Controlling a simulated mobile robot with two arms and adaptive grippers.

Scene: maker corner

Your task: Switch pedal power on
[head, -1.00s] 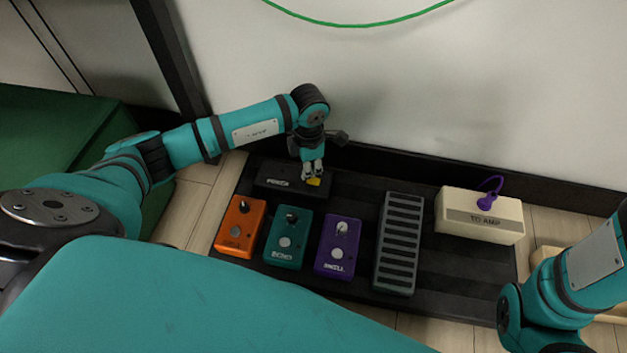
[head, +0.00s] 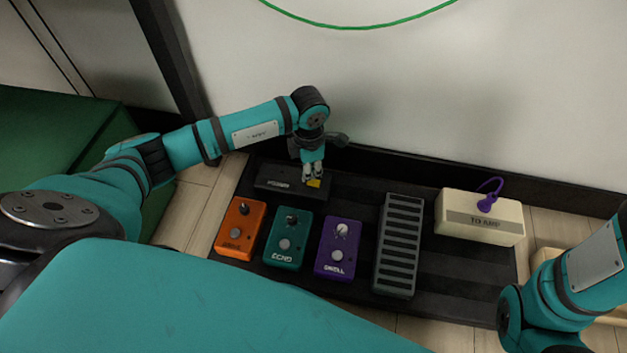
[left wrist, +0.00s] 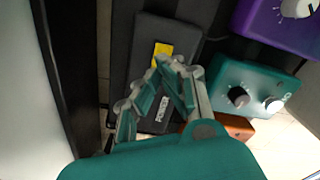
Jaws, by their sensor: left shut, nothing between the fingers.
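The black power box (head: 283,180) lies at the back left of the dark pedalboard (head: 345,185). It carries a yellow switch (head: 314,184) near its right end. My left gripper (head: 312,182) points down over the box, shut and empty, with its fingertips right at the switch. I cannot tell whether they touch it. In the left wrist view the box (left wrist: 150,95) shows its label, and the yellow switch (left wrist: 161,52) sits just beyond the fingertips (left wrist: 168,62). My right gripper is out of view; only part of that arm shows at the right edge.
Orange (head: 240,228), teal (head: 288,238) and purple (head: 338,246) pedals stand in front of the box. A grey ribbed pedal (head: 399,245) and a cream amp box (head: 480,217) with a purple plug (head: 487,202) are to the right. A wall (head: 400,100) rises behind the board.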

